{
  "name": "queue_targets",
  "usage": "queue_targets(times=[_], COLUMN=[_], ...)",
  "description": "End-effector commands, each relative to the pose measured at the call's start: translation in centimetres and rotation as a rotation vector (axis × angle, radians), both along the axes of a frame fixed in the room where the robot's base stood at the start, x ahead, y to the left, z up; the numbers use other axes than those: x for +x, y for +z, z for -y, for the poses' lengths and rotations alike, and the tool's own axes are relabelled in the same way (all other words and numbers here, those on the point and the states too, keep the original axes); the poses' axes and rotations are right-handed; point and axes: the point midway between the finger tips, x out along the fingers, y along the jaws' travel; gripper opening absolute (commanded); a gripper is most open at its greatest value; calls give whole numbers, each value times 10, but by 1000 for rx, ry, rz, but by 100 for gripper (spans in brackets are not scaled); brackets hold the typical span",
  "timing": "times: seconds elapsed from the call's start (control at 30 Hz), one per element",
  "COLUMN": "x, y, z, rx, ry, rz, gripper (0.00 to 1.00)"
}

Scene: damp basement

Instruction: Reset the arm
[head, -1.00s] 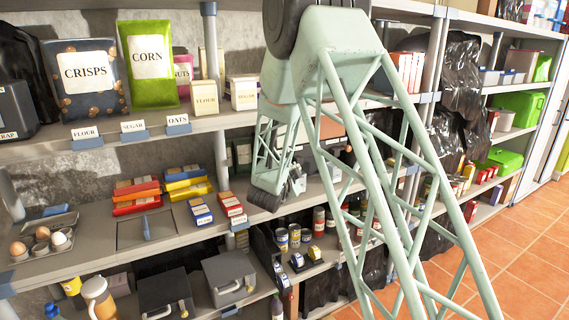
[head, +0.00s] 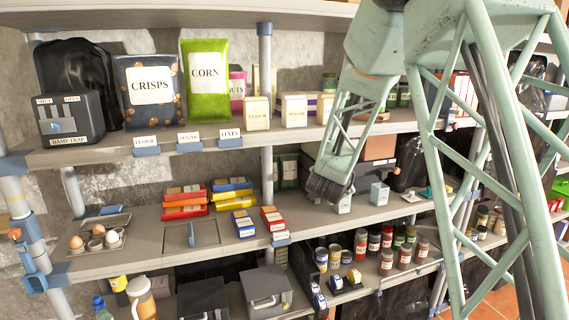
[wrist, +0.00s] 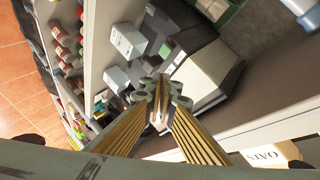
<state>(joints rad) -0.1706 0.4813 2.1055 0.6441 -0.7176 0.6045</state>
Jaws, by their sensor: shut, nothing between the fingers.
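My gripper (head: 328,190) hangs from my pale green lattice arm in front of the middle shelf, to the right of the small blue and red boxes. The wrist view shows its yellow ribbed fingers closing together at the tips (wrist: 160,103), with nothing between them. In the wrist view a dark grey appliance (wrist: 208,68) lies beyond the tips. I cannot tell the exact gap between the fingertips and the shelf edge.
The middle shelf (head: 145,240) carries an egg tray (head: 85,247), stacked red and yellow boxes (head: 232,190) and small pale boxes (head: 379,193). Cans (head: 361,243) stand below. Crisps (head: 150,88) and corn (head: 206,85) bags stand above. A shelf post (head: 265,95) is left of my arm.

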Motion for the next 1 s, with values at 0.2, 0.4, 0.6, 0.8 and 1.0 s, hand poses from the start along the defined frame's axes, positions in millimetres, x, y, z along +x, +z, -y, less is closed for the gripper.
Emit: queue_targets(times=[0.2, 0.4, 0.6, 0.8, 1.0], x=[-25, -52, -83, -116, -154], y=[24, 42, 59, 74, 86], z=[-9, -17, -25, -31, -36], rx=[-14, -34, -57, -85, -117], ry=[75, 146, 217, 286, 355], rz=[-54, -104, -153, -203, -253], gripper=[0, 0, 0, 0, 0])
